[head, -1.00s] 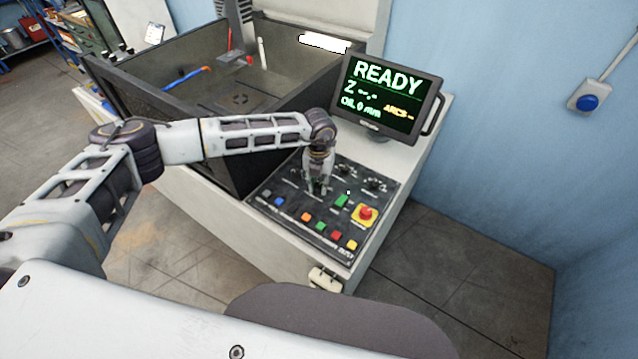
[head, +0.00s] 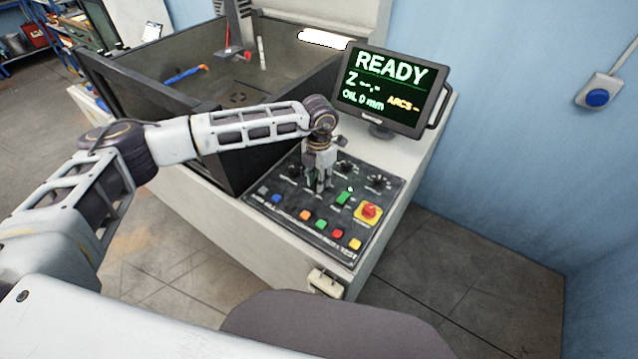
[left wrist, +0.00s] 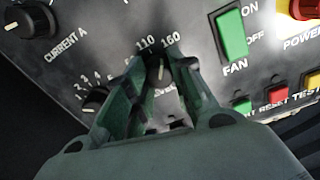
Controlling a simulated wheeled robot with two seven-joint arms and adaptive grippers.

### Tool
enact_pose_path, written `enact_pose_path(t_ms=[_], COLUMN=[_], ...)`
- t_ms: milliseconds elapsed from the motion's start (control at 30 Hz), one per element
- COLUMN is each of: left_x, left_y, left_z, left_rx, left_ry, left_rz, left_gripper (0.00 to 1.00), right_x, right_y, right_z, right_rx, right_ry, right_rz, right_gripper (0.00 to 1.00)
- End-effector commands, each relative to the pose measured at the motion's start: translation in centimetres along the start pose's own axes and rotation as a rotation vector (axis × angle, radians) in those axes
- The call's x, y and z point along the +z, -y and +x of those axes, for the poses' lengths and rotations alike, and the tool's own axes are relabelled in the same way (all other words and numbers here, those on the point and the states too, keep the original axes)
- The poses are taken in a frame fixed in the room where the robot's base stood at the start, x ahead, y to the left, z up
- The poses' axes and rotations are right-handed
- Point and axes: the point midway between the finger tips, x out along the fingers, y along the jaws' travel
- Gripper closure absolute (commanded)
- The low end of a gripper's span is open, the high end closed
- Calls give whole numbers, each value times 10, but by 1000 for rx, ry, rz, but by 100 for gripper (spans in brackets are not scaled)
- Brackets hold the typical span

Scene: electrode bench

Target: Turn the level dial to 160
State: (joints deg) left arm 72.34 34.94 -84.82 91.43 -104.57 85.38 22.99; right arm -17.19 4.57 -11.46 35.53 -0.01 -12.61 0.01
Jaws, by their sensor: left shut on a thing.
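The level dial (left wrist: 159,72) is a small dark knob with a pale pointer line, seen in the left wrist view between my fingers. The printed numbers 110 and 160 stand above it. The line points up toward the space near those two numbers; I cannot tell the exact setting. My left gripper (head: 318,184) points down at the panel in the head view and is shut on the dial, with a green finger on each side (left wrist: 158,75). The fingers hide most of the dial and part of its label. My right gripper is not in view.
The control panel (head: 290,212) also carries a current knob (left wrist: 32,20), a smaller numbered knob (left wrist: 95,98), a green fan switch (left wrist: 232,35), a red emergency button (head: 369,211) and several coloured buttons. The monitor (head: 388,95) reads READY. A dark tank (head: 120,95) stands behind my arm.

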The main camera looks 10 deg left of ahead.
Motion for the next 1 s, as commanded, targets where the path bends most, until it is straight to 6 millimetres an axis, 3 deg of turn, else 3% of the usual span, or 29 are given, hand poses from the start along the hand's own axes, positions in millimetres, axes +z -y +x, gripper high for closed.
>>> enact_pose_path(t_ms=[400,967,1000], left_x=[1,1,1], left_y=[-1,-1,-1], left_z=[1,-1,-1], left_rx=[1,1,1], left_ry=[3,2,2], left_rz=[179,214,214], left_gripper=[100,100,75], right_x=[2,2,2], right_y=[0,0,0], right_z=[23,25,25], right_rx=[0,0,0], right_ry=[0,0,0], right_rz=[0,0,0], right_gripper=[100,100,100])
